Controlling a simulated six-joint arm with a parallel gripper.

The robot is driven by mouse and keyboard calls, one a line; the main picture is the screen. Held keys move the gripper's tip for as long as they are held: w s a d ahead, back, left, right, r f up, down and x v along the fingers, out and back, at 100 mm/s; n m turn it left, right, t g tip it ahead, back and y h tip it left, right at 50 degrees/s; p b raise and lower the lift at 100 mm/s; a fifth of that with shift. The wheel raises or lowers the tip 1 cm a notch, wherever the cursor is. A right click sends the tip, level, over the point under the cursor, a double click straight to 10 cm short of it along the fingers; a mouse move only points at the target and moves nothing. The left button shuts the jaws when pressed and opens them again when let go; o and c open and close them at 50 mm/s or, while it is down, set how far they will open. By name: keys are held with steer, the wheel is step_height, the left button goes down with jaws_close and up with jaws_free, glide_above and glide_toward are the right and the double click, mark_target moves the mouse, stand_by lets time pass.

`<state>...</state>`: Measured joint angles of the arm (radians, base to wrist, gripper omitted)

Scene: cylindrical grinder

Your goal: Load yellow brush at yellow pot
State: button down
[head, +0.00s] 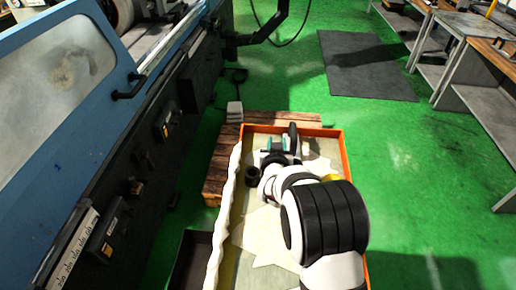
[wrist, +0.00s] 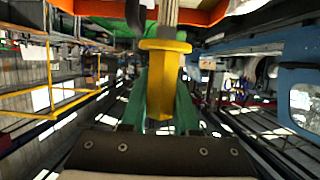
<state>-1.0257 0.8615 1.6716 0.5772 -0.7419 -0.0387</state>
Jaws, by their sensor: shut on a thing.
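My gripper (wrist: 160,98) is shut on the yellow brush (wrist: 163,47). In the wrist view its yellow body stands between the teal fingers, with a pale grey bristle-like part (wrist: 169,14) beyond it. In the head view my gripper (head: 281,145) is over the far part of the orange-rimmed tray, and the brush cannot be made out there. A small yellow thing (head: 332,178), perhaps the yellow pot, shows beside my arm, which hides most of it. My gripper is apart from it, to its upper left.
The orange-rimmed tray (head: 343,148) stands on a wooden pallet (head: 217,178). A black cylindrical thing (head: 252,177) is near its left side. The blue grinder (head: 60,75) borders the left. Green floor (head: 410,180) is clear to the right, with a dark mat (head: 365,65) and benches beyond.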

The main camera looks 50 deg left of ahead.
steer(key=w+d+r, duration=0.1)
steer(key=w+d, duration=1.1)
steer(key=w, duration=0.2)
steer(key=shift+w+d+f, duration=0.1)
steer(key=shift+d+f, duration=0.05)
steer(key=shift+f, duration=2.85)
steer(key=shift+f, duration=0.6)
steer(key=shift+r, duration=0.1)
step_height(320, 180, up, 7)
